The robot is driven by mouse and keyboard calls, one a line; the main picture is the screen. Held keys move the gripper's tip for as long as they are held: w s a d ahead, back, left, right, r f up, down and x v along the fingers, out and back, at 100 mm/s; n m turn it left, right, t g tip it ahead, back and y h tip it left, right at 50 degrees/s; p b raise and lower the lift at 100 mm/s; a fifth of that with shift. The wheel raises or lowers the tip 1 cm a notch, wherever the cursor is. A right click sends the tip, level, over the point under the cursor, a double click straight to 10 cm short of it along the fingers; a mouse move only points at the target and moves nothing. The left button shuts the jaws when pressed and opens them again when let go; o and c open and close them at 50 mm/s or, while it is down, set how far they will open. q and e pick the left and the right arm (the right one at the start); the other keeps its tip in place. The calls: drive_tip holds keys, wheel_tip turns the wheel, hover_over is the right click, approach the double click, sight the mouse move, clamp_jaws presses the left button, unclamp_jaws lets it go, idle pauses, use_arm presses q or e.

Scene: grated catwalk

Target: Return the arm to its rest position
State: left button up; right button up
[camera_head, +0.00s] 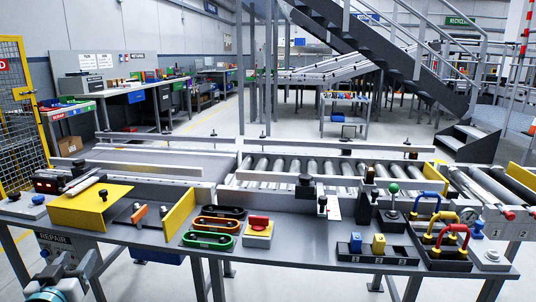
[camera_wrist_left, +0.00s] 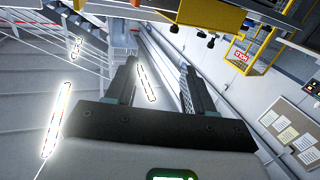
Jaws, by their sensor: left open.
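My left gripper (camera_head: 84,264) shows at the lower left corner of the head view, low in front of the bench's front edge and apart from the things on it. In the left wrist view my left gripper (camera_wrist_left: 158,78) has its two dark fingers spread, with nothing between them. My left arm is mostly cut off by the picture edge. My right gripper is in neither view.
The grey bench (camera_head: 310,250) spans the head view. On it are a yellow-sided fixture (camera_head: 90,208), colored handles (camera_head: 214,223), a red button box (camera_head: 258,228) and arched handles (camera_head: 450,238). Rollers (camera_head: 300,170) lie behind. A yellow mesh cage (camera_head: 22,125) stands left.

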use_arm(q)
drive_tip(key=d+f+m+g+h, duration=0.1)
drive_tip(key=d+f+g+h, duration=0.2)
drive_tip(key=d+f, duration=0.9)
drive_tip(key=d+f+g+h, duration=0.35)
drive_tip(key=d+f, duration=0.55)
drive_tip(key=f, duration=0.6)
drive_tip(key=s+d+f+g+h, duration=0.1)
drive_tip(key=s+d+f+g, duration=0.5)
drive_tip(key=s, duration=0.5)
drive_tip(key=s+d+f+g+h, duration=0.1)
drive_tip(key=s+d+f+g, duration=0.2)
drive_tip(key=s+d+f, duration=0.6)
drive_tip(key=s+a+r+p, duration=0.1)
drive_tip(key=s+r+p, duration=0.1)
drive_tip(key=r+p, duration=1)
drive_tip(key=s+a+r+g+p, duration=0.1)
drive_tip(key=s+a+r+p, duration=0.1)
drive_tip(key=r+p, duration=1.1)
drive_tip(key=shift+r, duration=0.55)
drive_tip(key=shift+a, duration=0.15)
